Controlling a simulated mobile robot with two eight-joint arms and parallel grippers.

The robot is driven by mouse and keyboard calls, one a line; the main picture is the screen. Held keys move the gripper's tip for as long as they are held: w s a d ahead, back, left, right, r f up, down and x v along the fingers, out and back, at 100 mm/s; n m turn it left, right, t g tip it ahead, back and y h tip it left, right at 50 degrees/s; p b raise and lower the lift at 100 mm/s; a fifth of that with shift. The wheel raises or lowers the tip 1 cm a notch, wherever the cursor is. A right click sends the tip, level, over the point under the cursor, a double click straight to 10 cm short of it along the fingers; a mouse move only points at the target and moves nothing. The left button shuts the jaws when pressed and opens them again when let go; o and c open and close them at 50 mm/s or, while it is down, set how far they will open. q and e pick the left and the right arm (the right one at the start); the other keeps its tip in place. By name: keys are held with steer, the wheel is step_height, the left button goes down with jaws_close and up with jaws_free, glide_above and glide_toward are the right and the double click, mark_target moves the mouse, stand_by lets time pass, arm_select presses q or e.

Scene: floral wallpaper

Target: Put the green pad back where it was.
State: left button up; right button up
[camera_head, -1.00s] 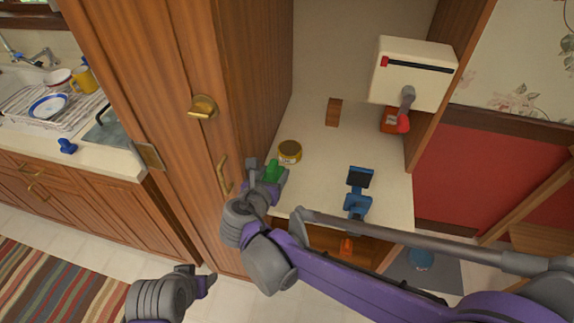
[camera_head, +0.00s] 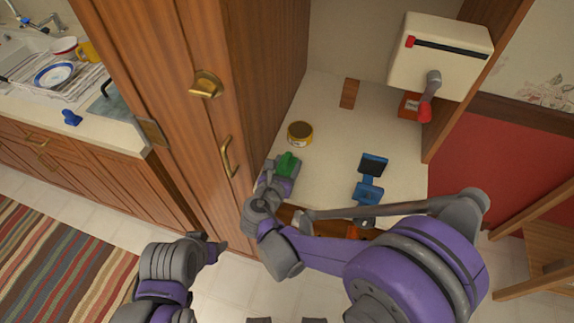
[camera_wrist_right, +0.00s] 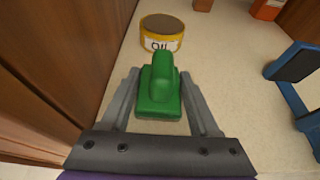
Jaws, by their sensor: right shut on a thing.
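The green pad (camera_head: 288,164) is a small green block with a raised knob, over the front left of the pale counter in the wooden alcove. My right gripper (camera_head: 283,172) is shut on it. In the right wrist view the green pad (camera_wrist_right: 158,95) sits between the two grey fingers, knob upward. I cannot tell whether it touches the counter. A yellow tin with a dark lid (camera_head: 300,133) stands just beyond it; its label shows in the right wrist view. My left gripper (camera_head: 215,250) is low at the left, before the cabinet; its jaws are unclear.
A blue stand-like object (camera_head: 369,180) is right of the pad. A brown block (camera_head: 349,93) and a cream box with a red-tipped lever (camera_head: 441,58) are at the back. A tall wooden cabinet (camera_head: 170,70) closes off the left. The middle of the counter is clear.

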steer(key=shift+f, duration=0.25)
steer(key=shift+f+b, duration=0.6)
steer(key=o, duration=1.4)
steer(key=shift+r, duration=0.1)
steer(key=shift+r, duration=0.2)
steer(key=shift+r+p, duration=0.5)
steer(key=shift+p, duration=0.2)
steer(key=v, duration=1.2)
steer(key=shift+b, duration=0.35)
steer(key=shift+f, duration=0.1)
